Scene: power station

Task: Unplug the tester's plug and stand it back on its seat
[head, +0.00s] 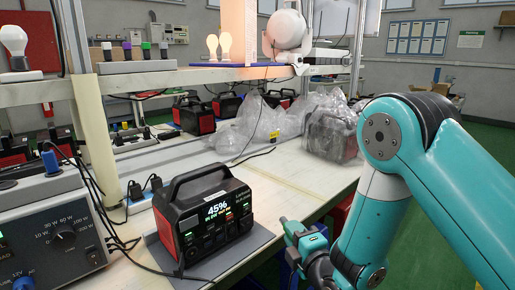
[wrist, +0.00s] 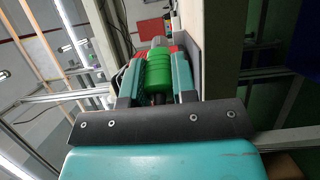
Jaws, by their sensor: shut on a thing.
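My gripper (head: 300,236) is low at the front edge of the bench, just right of the power station. In the wrist view its jaws (wrist: 158,72) are shut on a green ribbed plug-like piece (wrist: 158,77). In the head view I cannot make out this piece. The black and red power station (head: 205,212) stands on a grey mat on the bench, its screen showing 45%. A grey tester box (head: 48,245) with a dial stands at the left, with dark cables beside it. Whether the green piece touches a socket or a seat is hidden.
A shelf (head: 170,77) above the bench carries bulbs and a block (head: 124,66) of coloured plugs. Black plugs (head: 145,189) with cables stand behind the power station. A plastic-wrapped unit (head: 330,135) sits at the back right. The bench between it and the power station is mostly clear.

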